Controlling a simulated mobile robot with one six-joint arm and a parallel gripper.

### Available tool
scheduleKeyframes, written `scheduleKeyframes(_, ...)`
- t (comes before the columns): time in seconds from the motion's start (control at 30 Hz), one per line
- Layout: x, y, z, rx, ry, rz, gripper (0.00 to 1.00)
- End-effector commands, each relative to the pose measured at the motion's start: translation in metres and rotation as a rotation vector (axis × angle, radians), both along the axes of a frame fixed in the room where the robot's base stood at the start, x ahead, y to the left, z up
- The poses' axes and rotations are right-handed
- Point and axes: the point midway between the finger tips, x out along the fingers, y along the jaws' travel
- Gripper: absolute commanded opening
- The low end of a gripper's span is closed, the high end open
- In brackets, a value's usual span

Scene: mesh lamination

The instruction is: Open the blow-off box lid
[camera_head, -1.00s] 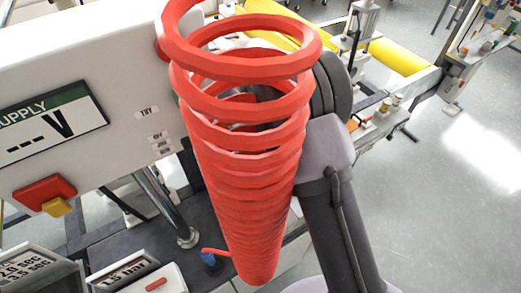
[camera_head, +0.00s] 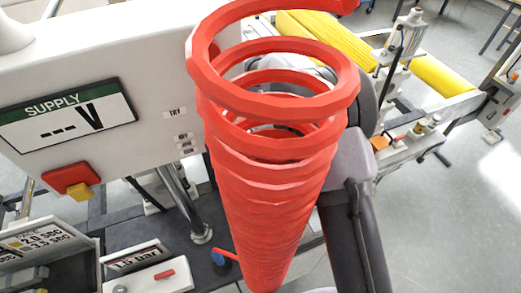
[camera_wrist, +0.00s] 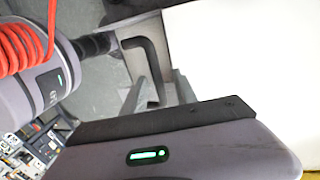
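No part is labelled as the blow-off box, so I cannot tell for sure which surface is its lid. In the wrist view a black bent handle (camera_wrist: 153,62) stands by a pale grey panel (camera_wrist: 133,57), possibly the lid. My gripper (camera_wrist: 155,98) shows only in part there, as grey finger-like pieces beyond its dark plate, close to the lower end of the handle. I cannot tell whether they touch it or how far apart they are. In the head view my gripper is hidden behind the red coiled hose (camera_head: 275,170) and my arm.
A white cabinet (camera_head: 150,50) with a SUPPLY display (camera_head: 65,115) and a red-and-yellow switch (camera_head: 72,181) fills the left. A 1.5 bar box (camera_head: 145,270) sits low left. A yellow roller (camera_head: 445,75) lies at the upper right.

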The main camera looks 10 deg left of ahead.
Motion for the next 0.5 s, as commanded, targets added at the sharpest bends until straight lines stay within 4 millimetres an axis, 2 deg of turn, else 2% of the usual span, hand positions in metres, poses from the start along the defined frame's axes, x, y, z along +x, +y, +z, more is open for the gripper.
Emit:
scheduleKeyframes(0.27, 0.001, 0.001, 0.004, 0.002, -0.003, -0.001, 0.34)
scheduleKeyframes(0.37, 0.003, 0.002, 0.015, 0.001, -0.003, -0.001, 0.34)
scheduleKeyframes(0.5, 0.008, 0.006, 0.048, 0.003, -0.006, -0.001, 0.34)
